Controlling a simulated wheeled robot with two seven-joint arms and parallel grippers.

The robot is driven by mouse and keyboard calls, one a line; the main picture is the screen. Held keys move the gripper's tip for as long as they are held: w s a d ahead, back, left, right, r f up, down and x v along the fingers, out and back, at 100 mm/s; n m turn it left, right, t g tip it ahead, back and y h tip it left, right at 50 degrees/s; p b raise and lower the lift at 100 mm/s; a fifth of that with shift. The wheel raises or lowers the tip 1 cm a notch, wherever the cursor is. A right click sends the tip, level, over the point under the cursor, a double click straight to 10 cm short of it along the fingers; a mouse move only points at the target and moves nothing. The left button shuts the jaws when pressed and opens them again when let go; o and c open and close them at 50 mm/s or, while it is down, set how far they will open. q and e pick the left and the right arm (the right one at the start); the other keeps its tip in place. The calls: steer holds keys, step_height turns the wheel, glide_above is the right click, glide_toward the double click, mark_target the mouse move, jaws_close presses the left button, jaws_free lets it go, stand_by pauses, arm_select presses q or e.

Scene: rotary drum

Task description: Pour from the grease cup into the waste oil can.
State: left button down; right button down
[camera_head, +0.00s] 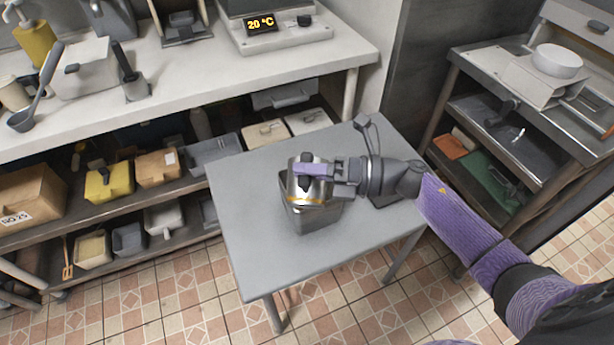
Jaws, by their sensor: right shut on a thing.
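My right gripper (318,171) reaches in from the right, shut on the grease cup (312,192), a shiny metal cup with an orange-yellow band low down. The cup is held over the waste oil can (312,219), a dark grey square-sided container on the small grey table. The cup hides most of the can's opening. The cup looks roughly upright, but its exact tilt and contents are hidden by the gripper. I cannot tell whether the cup touches the can's rim. My left gripper is not in view.
The small grey table (257,235) is bare at its left and front. A long bench (190,80) with shelves stands behind and left. A metal rack (480,75) stands at the right.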

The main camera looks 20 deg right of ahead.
mark_target(310, 153)
steer(key=shift+w+d+r+m+p, duration=0.2)
steer(key=shift+w+d+r+m, duration=0.15)
steer(key=shift+w+m, duration=0.25)
steer(key=shift+w+d+r+m+p, duration=0.2)
steer(key=shift+w+r+m, duration=0.25)
steer(key=shift+m, duration=0.15)
steer(key=shift+w+d+r+m, duration=0.1)
steer(key=shift+w+m, duration=0.1)
steer(key=shift+m, duration=0.1)
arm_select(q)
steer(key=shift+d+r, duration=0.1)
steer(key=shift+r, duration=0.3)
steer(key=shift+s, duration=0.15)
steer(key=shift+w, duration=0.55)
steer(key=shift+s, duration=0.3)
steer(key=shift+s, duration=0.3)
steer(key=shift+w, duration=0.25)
